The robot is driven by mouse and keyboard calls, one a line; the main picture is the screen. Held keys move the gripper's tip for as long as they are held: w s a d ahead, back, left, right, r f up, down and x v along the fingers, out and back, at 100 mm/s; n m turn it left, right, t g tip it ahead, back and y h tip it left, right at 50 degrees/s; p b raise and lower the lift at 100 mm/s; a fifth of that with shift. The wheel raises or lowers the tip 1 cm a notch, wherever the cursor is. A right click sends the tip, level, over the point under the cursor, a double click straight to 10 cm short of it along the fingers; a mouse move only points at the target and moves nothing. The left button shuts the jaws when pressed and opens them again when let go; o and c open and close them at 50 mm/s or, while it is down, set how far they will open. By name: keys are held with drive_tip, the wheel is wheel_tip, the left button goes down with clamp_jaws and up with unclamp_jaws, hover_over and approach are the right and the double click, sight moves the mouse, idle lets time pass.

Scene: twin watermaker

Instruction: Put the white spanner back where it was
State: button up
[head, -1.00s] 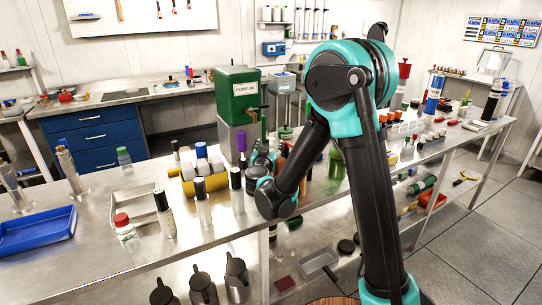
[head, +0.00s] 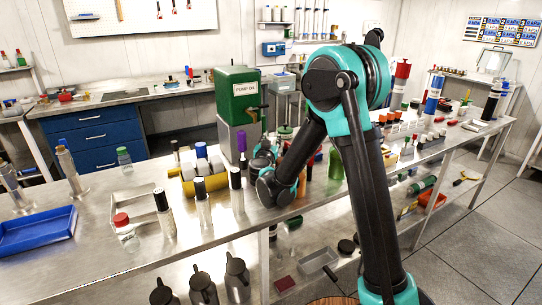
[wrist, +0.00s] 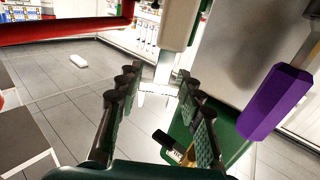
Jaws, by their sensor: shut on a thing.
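My gripper (wrist: 150,98) shows in the wrist view with its two dark ridged fingers on either side of a pale white piece (wrist: 155,90). This piece lies between the fingertips and looks like part of the white spanner. Its full shape is not clear. A white block with a narrow shaft stands just behind it in the picture. In the head view my gripper is mostly hidden behind my wrist links, low at the bench beside the green pump oil box (head: 238,95). The spanner cannot be made out there.
A purple handle (wrist: 275,100) and a green object (wrist: 230,140) are close on the right in the wrist view. A small dark bottle (wrist: 168,142) is below the fingers.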

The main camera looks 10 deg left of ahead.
clamp_jaws()
drive_tip(key=shift+r, duration=0.15)
